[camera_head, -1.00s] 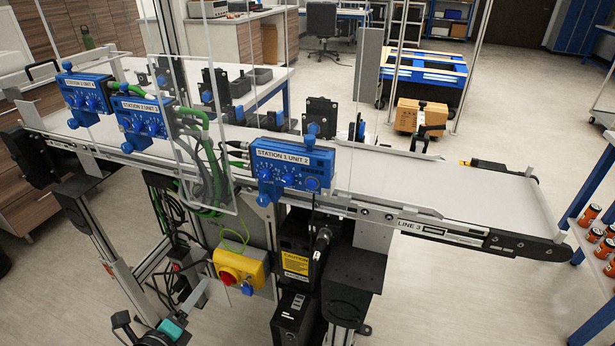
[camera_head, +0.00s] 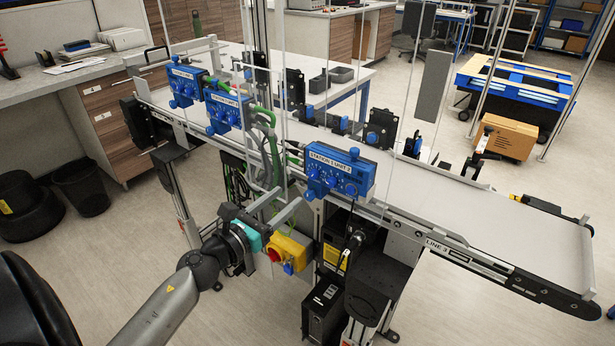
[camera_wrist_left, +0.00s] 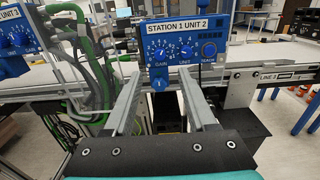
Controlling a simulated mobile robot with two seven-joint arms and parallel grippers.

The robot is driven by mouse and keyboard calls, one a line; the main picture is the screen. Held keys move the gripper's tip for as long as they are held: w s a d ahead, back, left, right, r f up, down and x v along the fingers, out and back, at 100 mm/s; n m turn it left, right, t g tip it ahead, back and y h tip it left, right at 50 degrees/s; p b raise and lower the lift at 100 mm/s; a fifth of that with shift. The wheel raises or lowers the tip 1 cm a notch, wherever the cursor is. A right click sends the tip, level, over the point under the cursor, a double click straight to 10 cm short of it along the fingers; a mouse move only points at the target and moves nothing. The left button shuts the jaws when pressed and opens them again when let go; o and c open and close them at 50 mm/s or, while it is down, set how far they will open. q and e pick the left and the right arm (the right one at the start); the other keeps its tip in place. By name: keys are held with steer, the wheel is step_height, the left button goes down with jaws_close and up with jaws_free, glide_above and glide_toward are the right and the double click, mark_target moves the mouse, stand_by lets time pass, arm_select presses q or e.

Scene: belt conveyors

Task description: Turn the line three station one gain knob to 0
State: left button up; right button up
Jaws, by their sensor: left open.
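The blue STATION 1 UNIT 2 box (camera_head: 352,176) is mounted on the near rail of the LINE 3 conveyor (camera_head: 480,205). My left gripper (camera_head: 287,200) is open and empty, left of and below the box in the head view. In the wrist view its fingers (camera_wrist_left: 162,82) point toward the box's lower left, apart from the gain knob. My right gripper is not in view.
Two similar blue boxes (camera_head: 226,108) (camera_head: 184,83) sit farther left on the rail. Green and grey cables (camera_head: 268,150) hang between them and station one. A yellow switch box with a red knob (camera_head: 290,252) is below my gripper. Clear uprights stand along the conveyor.

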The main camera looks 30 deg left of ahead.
mark_target(311, 177)
arm_select(q)
steer(key=shift+w+d+p, duration=0.2)
steer(key=shift+w, duration=2)
steer(key=shift+w+d+p, duration=0.15)
steer(key=shift+w+p, duration=0.05)
steer(key=shift+w, duration=1.95)
steer(key=shift+c, duration=0.4)
jaws_close()
